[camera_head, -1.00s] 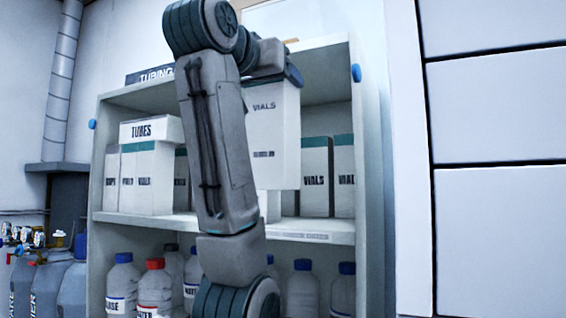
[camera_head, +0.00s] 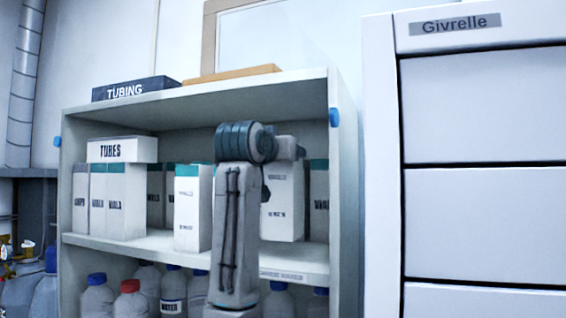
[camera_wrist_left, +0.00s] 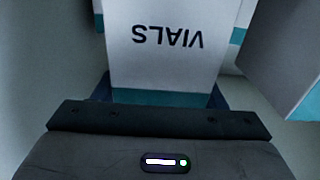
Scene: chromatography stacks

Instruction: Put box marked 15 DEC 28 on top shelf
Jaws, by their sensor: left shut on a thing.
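My left gripper (camera_head: 288,148) is shut on a white box (camera_head: 284,215) marked VIALS, at the right side of the open cabinet's upper compartment. The box is upright, its base at about the middle shelf (camera_head: 130,243); contact is not clear. Smaller print below VIALS is too blurred to read. My forearm hides its left part. In the left wrist view the gripper (camera_wrist_left: 162,104) is at the teal-banded end of a VIALS box (camera_wrist_left: 165,50), lettering upside down. Another white VIALS box (camera_head: 190,212) with a teal top stands left of my arm. My right gripper is not in view.
A TUBES box (camera_head: 122,150) lies across several upright boxes at left. A dark TUBING box (camera_head: 135,88) and a flat orange item (camera_head: 232,73) sit on the cabinet top. Bottles, including a red-capped one (camera_head: 130,304), fill the lower compartment. White drawers (camera_head: 485,105) stand at right.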

